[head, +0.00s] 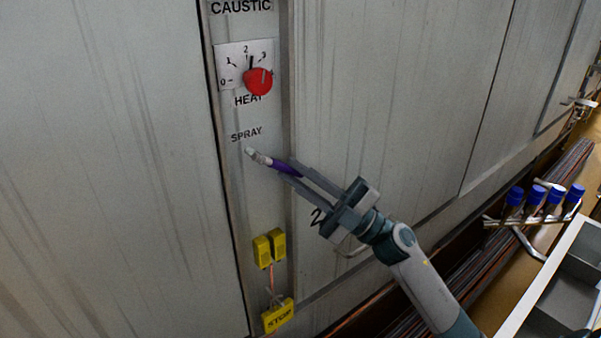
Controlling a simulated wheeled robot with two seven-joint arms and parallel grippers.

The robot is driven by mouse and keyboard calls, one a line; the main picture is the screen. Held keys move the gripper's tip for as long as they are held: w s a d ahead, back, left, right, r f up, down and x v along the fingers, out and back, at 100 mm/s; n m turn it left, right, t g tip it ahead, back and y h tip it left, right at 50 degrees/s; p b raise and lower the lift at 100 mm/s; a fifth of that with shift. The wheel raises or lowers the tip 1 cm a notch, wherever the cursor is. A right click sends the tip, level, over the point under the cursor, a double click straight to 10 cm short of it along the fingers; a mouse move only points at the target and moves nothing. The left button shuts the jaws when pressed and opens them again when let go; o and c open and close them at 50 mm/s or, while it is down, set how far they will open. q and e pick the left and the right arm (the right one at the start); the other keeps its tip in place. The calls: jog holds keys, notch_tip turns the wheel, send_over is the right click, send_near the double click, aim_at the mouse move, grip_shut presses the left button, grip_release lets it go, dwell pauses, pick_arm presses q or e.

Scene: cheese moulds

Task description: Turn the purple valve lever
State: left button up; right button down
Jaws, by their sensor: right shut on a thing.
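The purple valve lever (286,168) sticks out to the lower right from a pale metal pivot (256,156) under the "SPRAY" label on the narrow metal panel strip. My right gripper (289,170) reaches up from the lower right and is shut on the lever. Its fingers lie along the lever's outer part and hide some of it. My left gripper is not in view.
A red knob (258,82) on the "HEAT" dial sits above the lever. Yellow blocks (269,248) and a yellow STOP tag (278,316) are below. Blue-capped items (536,195) on a rack and a grey bin (556,291) stand at right.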

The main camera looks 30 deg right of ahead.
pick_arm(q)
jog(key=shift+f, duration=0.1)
pick_arm(e)
jog(key=shift+a+f+m, duration=0.1)
jog(key=shift+f+m, duration=0.05)
jog(key=shift+m, duration=0.15)
jog(key=c, duration=1.7)
grip_release()
jog(key=shift+c, duration=0.2)
